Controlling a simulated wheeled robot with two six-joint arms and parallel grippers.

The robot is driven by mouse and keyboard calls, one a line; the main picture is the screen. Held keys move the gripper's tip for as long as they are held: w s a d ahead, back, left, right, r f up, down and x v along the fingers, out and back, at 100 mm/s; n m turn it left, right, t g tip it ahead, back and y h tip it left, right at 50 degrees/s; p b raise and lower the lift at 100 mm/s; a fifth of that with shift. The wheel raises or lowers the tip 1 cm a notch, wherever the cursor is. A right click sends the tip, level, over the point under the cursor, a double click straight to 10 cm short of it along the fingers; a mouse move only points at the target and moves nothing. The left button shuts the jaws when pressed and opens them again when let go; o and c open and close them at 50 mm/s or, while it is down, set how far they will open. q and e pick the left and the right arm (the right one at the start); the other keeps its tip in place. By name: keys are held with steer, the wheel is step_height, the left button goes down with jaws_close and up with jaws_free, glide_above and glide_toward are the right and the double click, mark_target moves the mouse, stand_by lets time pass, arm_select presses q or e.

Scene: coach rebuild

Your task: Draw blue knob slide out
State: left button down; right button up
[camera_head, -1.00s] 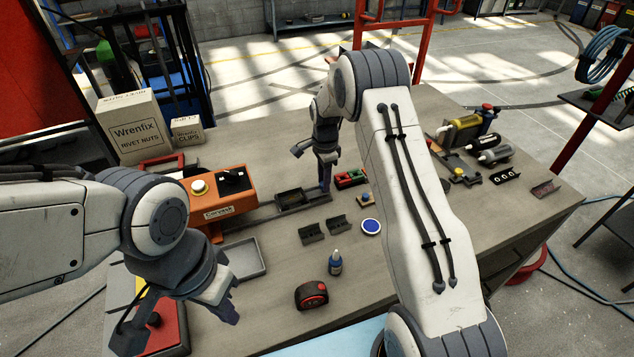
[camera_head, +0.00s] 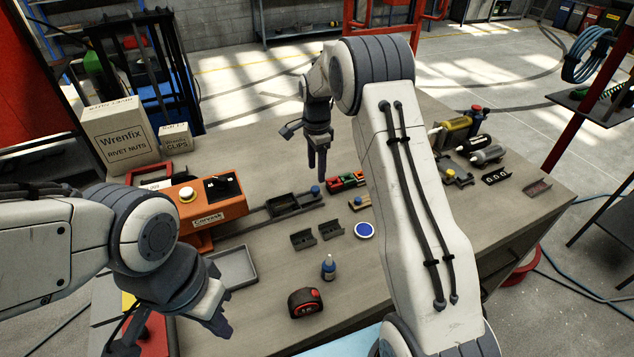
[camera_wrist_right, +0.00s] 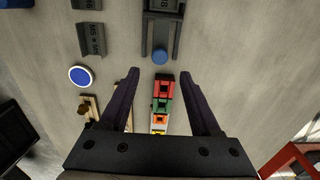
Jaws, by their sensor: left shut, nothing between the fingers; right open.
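The blue knob (camera_head: 315,190) stands on the right end of a dark slide (camera_head: 285,206), which lies along a rail in front of the orange unit (camera_head: 212,210). In the right wrist view the knob (camera_wrist_right: 160,56) is at the end of the slide (camera_wrist_right: 162,25), just beyond the fingertips. My right gripper (camera_head: 316,176) is over the knob, apart from it; its fingers are open and empty in the wrist view (camera_wrist_right: 159,76). My left gripper (camera_head: 220,328) is shut and empty at the front left, away from the slide.
Red and green blocks (camera_head: 346,180) lie close to the right of the knob. Two dark brackets (camera_head: 303,240), a blue disc (camera_head: 364,230), a bottle (camera_head: 328,268) and a tape measure (camera_head: 306,302) lie in front. A grey tray (camera_head: 232,268) is at left.

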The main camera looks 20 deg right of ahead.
steer(key=shift+r+b, duration=0.3)
steer(key=shift+r, duration=1.8)
